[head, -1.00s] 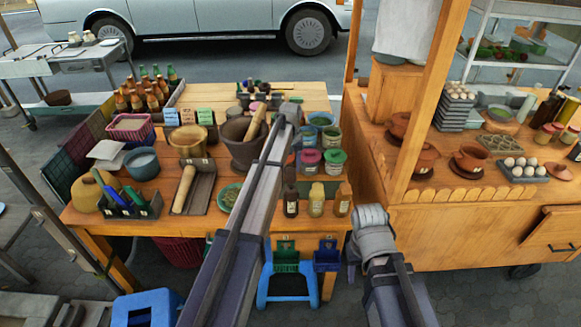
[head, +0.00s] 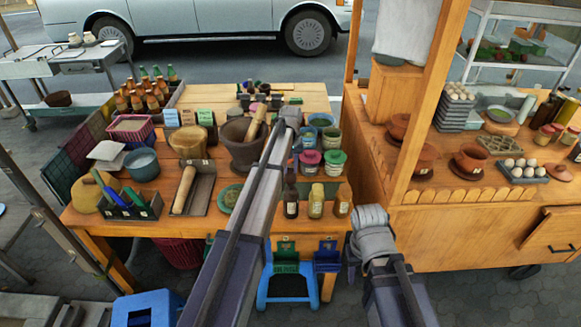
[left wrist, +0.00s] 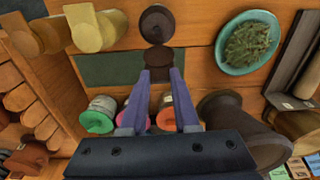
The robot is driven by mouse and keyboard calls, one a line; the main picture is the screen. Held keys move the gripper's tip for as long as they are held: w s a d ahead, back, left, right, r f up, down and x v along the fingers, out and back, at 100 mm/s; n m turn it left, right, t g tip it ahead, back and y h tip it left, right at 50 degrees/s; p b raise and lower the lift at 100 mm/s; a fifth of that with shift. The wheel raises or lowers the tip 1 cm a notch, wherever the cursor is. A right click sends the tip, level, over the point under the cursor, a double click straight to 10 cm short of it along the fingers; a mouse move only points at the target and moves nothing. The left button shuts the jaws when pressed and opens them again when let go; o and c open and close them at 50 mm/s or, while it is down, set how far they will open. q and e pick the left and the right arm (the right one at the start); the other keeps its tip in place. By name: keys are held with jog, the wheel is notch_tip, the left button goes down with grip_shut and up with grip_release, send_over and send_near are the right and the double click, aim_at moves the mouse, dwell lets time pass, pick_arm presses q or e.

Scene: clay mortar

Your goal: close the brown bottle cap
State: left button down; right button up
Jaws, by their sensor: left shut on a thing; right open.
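In the head view this gripper (head: 290,172) is dark and partly hidden by my arm, above the brown bottle. I cannot tell whether the cap touches the bottle's neck.
Jars with pink (head: 311,158) and green (head: 334,160) lids stand behind. A mortar (head: 240,145) and a green herb dish (head: 231,197) are to the left. A wooden cart (head: 470,230) stands at the right.

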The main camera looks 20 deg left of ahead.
aim_at(290, 179)
pick_arm(q)
jog(key=shift+s+d+t+y+b, duration=0.15)
jog(key=shift+s+t, duration=0.35)
jog(key=shift+s, duration=0.05)
jog(key=shift+s+d+t+y+b, duration=0.15)
jog(key=shift+s+t, duration=0.35)
jog(key=shift+s+d+f+t+y+b, duration=0.15)
jog(key=shift+s+t+y+b, duration=0.15)
jog(key=shift+s+t+b, duration=0.45)
jog(key=s+d+f+t+y+b, duration=0.2)
jog(key=s+f+t+y+b, duration=0.3)
jog(key=t+b, duration=1.1)
jog(key=shift+s+f+b, duration=0.2)
jog(key=shift+f+b, duration=0.45)
jog(key=shift+b, duration=7.95)
jog(key=shift+t, duration=0.25)
